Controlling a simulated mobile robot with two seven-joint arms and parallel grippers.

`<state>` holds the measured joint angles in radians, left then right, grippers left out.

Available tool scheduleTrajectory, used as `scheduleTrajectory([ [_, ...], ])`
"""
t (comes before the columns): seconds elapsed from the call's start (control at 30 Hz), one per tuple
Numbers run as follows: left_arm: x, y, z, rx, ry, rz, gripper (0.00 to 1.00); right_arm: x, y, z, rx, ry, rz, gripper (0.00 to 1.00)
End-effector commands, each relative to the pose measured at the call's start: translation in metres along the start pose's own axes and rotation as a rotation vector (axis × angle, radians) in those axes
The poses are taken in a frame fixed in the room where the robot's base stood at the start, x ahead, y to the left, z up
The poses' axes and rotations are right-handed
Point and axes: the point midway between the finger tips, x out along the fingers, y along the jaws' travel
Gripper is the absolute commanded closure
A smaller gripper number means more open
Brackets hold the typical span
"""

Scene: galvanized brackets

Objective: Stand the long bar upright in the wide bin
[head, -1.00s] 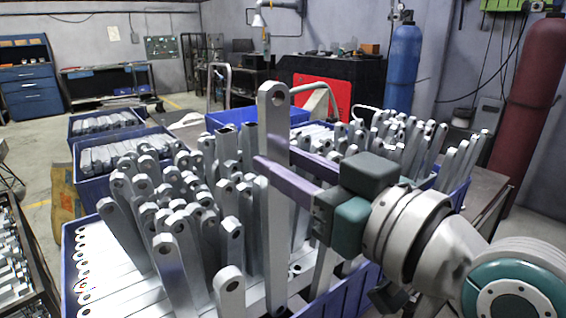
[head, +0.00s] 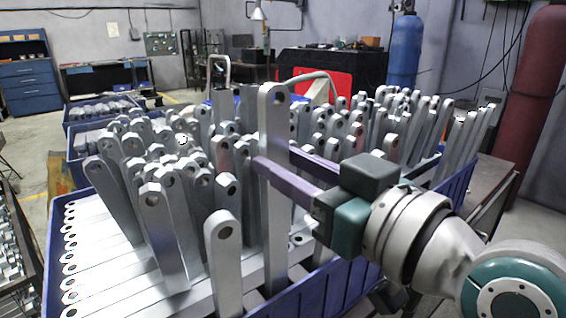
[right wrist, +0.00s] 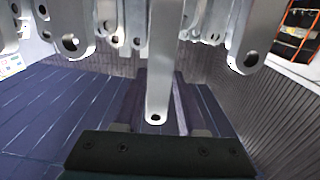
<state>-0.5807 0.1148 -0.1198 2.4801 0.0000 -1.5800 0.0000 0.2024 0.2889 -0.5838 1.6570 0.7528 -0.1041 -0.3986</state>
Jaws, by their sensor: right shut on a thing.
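The long bar (head: 275,190) is a grey metal strip with a hole near its top end. It stands close to upright, over or in the wide blue bin (head: 335,290), taller than the bars around it. My right gripper (head: 277,165) is shut on it, its purple fingers on either side of the upper half. The right wrist view shows the bar (right wrist: 162,60) between the fingers, with a holed end near the gripper's palm. My left gripper is not in view.
Many similar bars (head: 150,210) stand crowded and tilted in the bin around the held bar. A row of flat bars (head: 115,275) lies at the left. A short bar (head: 224,255) stands in front. Other blue bins (head: 85,135) sit behind at left.

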Motion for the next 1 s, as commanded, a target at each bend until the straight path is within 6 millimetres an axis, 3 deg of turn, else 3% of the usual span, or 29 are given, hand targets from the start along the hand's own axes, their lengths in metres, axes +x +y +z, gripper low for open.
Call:
scheduleTrajectory([
  [0.6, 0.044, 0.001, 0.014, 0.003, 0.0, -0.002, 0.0, 0.001, 0.001, 0.048, -0.002, 0.005, 0.001, 1.0],
  [1.0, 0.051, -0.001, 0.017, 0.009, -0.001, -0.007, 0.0, 0.001, 0.0, 0.057, -0.001, 0.006, 0.0, 1.0],
])
